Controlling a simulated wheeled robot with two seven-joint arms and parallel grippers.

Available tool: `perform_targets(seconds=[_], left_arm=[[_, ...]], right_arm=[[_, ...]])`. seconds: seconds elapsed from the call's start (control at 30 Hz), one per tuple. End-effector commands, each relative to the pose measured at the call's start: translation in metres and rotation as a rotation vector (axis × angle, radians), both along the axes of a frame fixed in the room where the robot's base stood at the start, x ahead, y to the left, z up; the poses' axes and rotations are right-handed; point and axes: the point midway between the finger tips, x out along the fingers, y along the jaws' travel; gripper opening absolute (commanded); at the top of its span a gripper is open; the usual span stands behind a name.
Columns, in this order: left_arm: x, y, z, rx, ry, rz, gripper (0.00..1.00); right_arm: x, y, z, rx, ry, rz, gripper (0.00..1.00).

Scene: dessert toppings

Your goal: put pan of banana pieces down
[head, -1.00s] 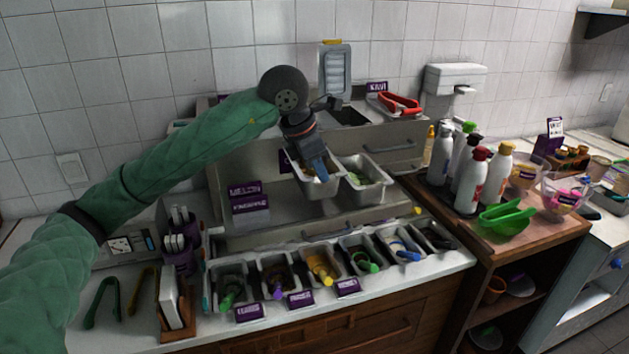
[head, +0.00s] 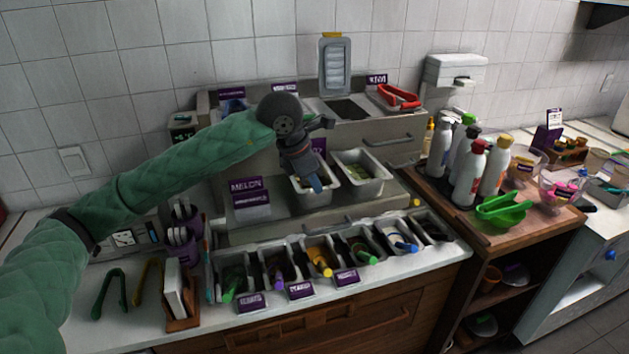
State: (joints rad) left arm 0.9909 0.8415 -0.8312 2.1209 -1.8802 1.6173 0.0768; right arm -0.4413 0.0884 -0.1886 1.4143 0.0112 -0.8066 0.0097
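The pan of banana pieces (head: 318,196) is a small metal pan at the middle of the steel topping station, left of a like pan with green pieces (head: 361,177). My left gripper (head: 315,183) points down at the pan, its blue-tipped fingers at the near part of it. The arm and wrist hide much of the pan, so its contents barely show. I cannot tell whether the fingers grip the rim or are apart from it. The pan looks level and at about the height of its neighbour. My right gripper is not in view.
A purple melon label (head: 246,186) stands left of the pan. A row of topping pans with coloured utensils (head: 318,258) lies in front. Red tongs (head: 398,96) and an upright grey lid (head: 335,65) are behind. Bottles (head: 468,170) stand to the right.

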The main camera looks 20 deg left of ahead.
Motion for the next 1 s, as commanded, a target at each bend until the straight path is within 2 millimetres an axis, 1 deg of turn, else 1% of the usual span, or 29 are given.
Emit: perform_targets(seconds=[0.17,0.2,0.27,0.3,0.67,0.7,0.77,0.83,0.93,1.0], left_arm=[[0.0,0.0,-0.001,0.0,-0.001,0.0,0.0],[0.0,0.0,-0.001,0.0,0.0,0.0,0.1],[0.0,0.0,-0.001,0.0,0.0,0.0,0.22],[0.0,0.0,-0.001,0.0,0.0,0.0,0.24],[0.0,0.0,0.001,0.0,0.0,0.0,0.24],[0.0,0.001,0.002,0.0,-0.001,0.0,0.24],[-0.002,0.002,0.007,-0.001,-0.002,0.0,0.24],[-0.004,0.005,0.015,-0.001,-0.004,0.0,0.24],[-0.008,0.009,0.028,-0.001,-0.004,0.0,0.24],[-0.012,0.013,0.041,-0.001,-0.004,0.001,0.24]], right_arm=[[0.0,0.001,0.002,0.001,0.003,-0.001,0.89],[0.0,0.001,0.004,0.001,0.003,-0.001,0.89],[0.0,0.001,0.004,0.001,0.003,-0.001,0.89],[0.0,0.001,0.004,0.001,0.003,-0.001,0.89],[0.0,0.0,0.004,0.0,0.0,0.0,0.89],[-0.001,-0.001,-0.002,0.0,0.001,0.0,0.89],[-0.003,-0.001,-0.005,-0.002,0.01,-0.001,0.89],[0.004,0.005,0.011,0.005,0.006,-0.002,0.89],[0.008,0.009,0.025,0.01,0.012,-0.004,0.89],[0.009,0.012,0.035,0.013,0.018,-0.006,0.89]])
